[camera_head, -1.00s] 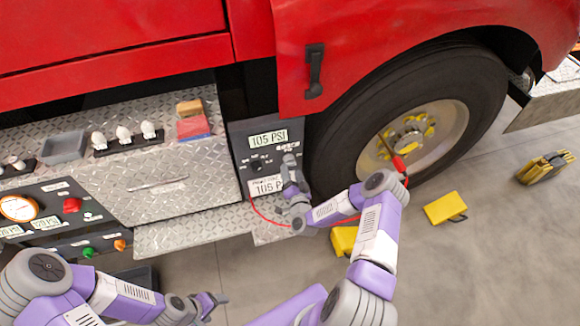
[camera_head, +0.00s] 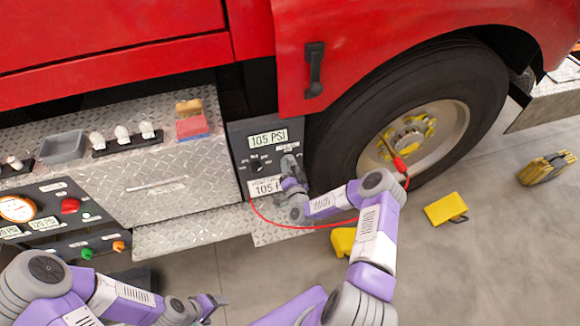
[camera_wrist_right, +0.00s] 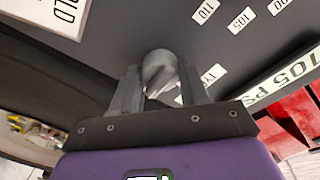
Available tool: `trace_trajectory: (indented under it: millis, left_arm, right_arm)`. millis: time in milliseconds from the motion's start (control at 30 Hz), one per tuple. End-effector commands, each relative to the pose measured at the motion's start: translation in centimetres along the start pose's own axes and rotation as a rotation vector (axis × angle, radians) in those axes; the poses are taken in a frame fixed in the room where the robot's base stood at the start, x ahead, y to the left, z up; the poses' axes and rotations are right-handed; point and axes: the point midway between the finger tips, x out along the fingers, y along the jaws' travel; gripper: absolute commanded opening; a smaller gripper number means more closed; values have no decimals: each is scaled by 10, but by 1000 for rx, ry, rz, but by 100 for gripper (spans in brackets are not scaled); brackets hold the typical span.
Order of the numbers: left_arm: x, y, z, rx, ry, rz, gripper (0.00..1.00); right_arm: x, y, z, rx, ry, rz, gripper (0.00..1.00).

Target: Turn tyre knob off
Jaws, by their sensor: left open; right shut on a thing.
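The dark tyre panel (camera_head: 239,141) stands left of the wheel, with an upper display (camera_head: 268,139) reading 105 PSI and a lower display (camera_head: 263,187) partly covered by my right arm. A black selector knob (camera_head: 257,164) sits between them. My right gripper (camera_head: 288,163) is at the panel's right side. In the right wrist view, my right gripper (camera_wrist_right: 160,90) is shut on a grey round knob (camera_wrist_right: 160,68), beside a partly hidden label starting "TY". In the head view this knob is hidden by the gripper. My left gripper (camera_head: 218,301) is open and empty, low and away from the panel.
A red hose (camera_head: 330,226) runs from the panel under my right arm to the wheel (camera_head: 425,140). Yellow chocks (camera_head: 445,208) lie on the floor. A pump panel (camera_head: 70,225) with gauge and coloured knobs is at left. A metal step (camera_head: 185,235) juts out below.

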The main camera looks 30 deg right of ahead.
Motion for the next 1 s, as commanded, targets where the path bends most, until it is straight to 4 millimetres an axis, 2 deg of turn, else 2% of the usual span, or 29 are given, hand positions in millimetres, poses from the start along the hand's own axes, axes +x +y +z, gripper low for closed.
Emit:
trace_trajectory:
  millis: [267,467,1000]
  left_arm:
    - [0,0,0,0,0,0,74]
    - [1,0,0,0,0,0,74]
    - [8,-3,0,0,0,0,74]
  right_arm:
    - [0,0,0,-40,3,-3,14]
    - [0,0,0,-148,9,-10,14]
    - [0,3,1,-642,39,-41,14]
